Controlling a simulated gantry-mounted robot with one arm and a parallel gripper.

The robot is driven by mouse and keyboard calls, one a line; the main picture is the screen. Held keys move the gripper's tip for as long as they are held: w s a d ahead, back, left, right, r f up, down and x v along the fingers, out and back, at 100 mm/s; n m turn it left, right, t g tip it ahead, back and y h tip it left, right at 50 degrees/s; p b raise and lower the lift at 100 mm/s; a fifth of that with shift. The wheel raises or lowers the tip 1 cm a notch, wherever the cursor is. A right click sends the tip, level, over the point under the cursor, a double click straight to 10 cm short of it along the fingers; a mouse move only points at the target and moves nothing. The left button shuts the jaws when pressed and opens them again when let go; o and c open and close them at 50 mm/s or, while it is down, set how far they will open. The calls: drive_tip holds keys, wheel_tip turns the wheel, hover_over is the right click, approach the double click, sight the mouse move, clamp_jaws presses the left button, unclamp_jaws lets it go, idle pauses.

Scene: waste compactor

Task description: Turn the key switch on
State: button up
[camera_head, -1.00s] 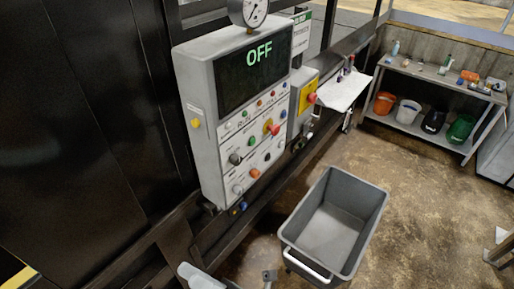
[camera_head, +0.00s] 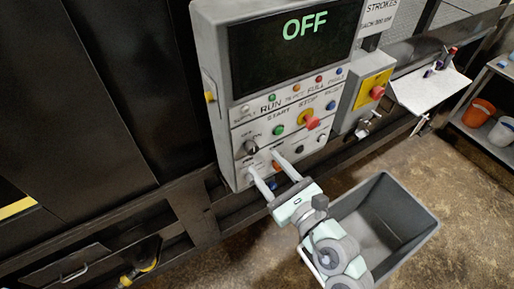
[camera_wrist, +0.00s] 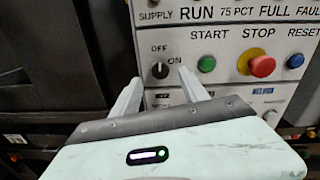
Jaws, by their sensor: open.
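The key switch (camera_head: 250,147) is a dark round knob with OFF and ON labels, at the left of the grey control panel (camera_head: 237,108). In the wrist view the key switch (camera_wrist: 159,70) shows just beyond the gap between my fingertips. My gripper (camera_head: 262,161) is open and empty, with its two pale fingers pointing at the panel, slightly below the switch in the head view. In the wrist view my gripper (camera_wrist: 158,77) has one finger at each side of the switch, apparently short of it. The panel's display (camera_head: 300,45) reads OFF in green.
A green start button (camera_head: 277,131) and a red stop button (camera_head: 311,122) are right of the switch. A red emergency button (camera_head: 377,92) sits on a yellow plate further right. A grey bin (camera_head: 420,222) stands on the floor below, partly behind my arm.

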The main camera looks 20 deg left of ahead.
sight(254, 151)
drive_tip(key=p+x, duration=0.1)
drive_tip(key=x, duration=0.4)
drive_tip(key=shift+w+a, duration=0.15)
drive_tip(key=shift+a, duration=0.05)
drive_tip(key=shift+c, duration=0.3)
clamp_jaws()
